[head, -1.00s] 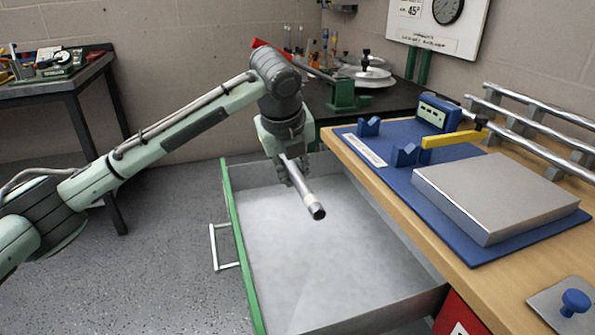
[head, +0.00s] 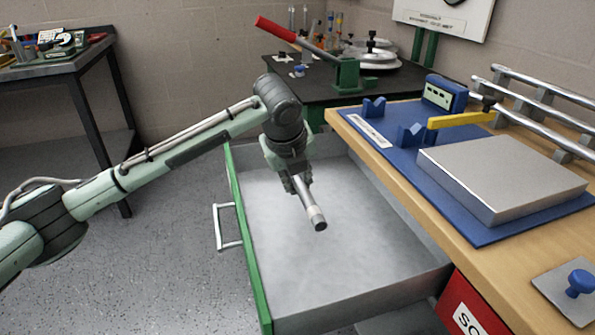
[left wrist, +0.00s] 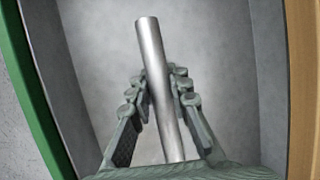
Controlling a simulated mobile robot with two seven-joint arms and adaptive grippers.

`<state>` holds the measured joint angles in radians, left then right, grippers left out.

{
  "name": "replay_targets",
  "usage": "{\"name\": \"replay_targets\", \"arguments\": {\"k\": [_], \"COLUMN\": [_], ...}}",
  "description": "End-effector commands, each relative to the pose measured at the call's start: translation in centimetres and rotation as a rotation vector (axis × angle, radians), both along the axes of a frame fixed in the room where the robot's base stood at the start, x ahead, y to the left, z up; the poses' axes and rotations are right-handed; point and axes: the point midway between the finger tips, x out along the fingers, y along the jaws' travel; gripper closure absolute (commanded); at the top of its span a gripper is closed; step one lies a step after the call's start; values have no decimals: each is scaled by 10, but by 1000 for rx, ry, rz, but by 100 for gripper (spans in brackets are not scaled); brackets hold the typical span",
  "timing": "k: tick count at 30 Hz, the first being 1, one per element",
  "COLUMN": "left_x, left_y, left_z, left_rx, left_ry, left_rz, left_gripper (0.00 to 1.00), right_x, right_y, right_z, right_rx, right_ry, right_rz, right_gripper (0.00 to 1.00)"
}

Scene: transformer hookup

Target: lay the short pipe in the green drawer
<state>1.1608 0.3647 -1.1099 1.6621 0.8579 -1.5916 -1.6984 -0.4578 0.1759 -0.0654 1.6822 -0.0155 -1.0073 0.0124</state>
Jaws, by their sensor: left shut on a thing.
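The pipe appears to be clear of the floor, but the exact gap cannot be told. My right gripper is not in view.
The wooden bench (head: 405,190) borders the drawer on the right. On it are a blue mat (head: 385,130) with blue V-blocks, a yellow-handled clamp (head: 460,120) and a metal plate (head: 500,175). A dark table (head: 300,90) with a red-handled tool stands behind.

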Motion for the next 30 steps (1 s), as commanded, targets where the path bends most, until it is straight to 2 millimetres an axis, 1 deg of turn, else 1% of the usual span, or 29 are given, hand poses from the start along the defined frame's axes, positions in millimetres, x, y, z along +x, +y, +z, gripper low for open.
{"name": "replay_targets", "arguments": {"k": [1, 10, 18, 24, 30], "left_x": [0, 0, 0, -2, -3], "left_y": [0, 1, 1, 2, 2], "left_z": [-7, -37, -61, -74, -78], "left_rx": [1, 1, 2, 5, 7], "left_ry": [1, 2, 2, 9, 14], "left_rz": [0, 1, 2, 2, 2], "left_gripper": [100, 100, 100, 100, 100], "right_x": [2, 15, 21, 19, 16], "right_y": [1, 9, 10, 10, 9], "right_z": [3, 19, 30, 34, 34], "right_rx": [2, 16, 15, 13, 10], "right_ry": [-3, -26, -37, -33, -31], "right_rz": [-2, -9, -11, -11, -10], "right_gripper": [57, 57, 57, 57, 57]}}
